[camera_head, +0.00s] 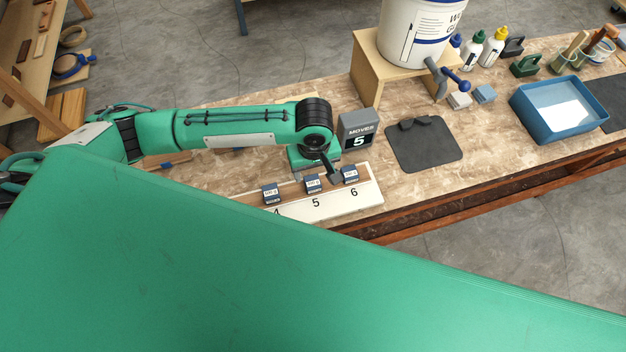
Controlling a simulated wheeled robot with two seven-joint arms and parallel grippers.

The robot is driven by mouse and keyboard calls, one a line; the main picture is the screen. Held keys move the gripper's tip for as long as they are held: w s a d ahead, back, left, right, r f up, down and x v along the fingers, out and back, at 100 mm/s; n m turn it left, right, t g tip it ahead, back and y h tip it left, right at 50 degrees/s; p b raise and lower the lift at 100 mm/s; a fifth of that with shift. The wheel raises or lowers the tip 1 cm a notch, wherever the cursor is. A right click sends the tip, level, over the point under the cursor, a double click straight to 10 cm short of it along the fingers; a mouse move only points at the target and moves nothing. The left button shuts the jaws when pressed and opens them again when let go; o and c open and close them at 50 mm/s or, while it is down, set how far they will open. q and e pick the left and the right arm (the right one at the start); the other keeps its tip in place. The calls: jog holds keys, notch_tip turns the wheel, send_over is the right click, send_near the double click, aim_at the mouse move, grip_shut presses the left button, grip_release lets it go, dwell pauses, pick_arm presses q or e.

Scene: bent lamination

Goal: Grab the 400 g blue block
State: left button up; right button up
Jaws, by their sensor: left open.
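Three small dark blue blocks with white labels stand in a row on a white board (335,205) numbered 4, 5 and 6: one block at 4 (270,194), one at 5 (312,184) and one at 6 (350,174). The labels are too small to read surely, so I cannot tell which is the 400 g block. My left gripper (333,174) points down between the blocks at 5 and 6, close to both. It is open and appears empty; one finger is mostly hidden. My right gripper is out of view.
A sign reading "MOVES 5" (358,130) stands just behind the board. A dark mat (424,144), a wooden stand (372,78) with a white bucket (410,35) and a blue tray (560,125) lie to the right. A large green surface covers the lower picture.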

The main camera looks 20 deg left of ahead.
aim_at(313, 181)
pick_arm(q)
jog(key=shift+s+f+p, duration=0.15)
jog(key=shift+f+p, duration=0.35)
jog(key=shift+f, duration=0.15)
notch_tip(313, 181, down, 4)
jog(key=shift+a+r+p, duration=0.1)
jog(key=shift+r+p, duration=0.15)
jog(key=shift+p, duration=0.2)
jog(key=shift+f, duration=0.2)
jog(key=c, duration=1.3)
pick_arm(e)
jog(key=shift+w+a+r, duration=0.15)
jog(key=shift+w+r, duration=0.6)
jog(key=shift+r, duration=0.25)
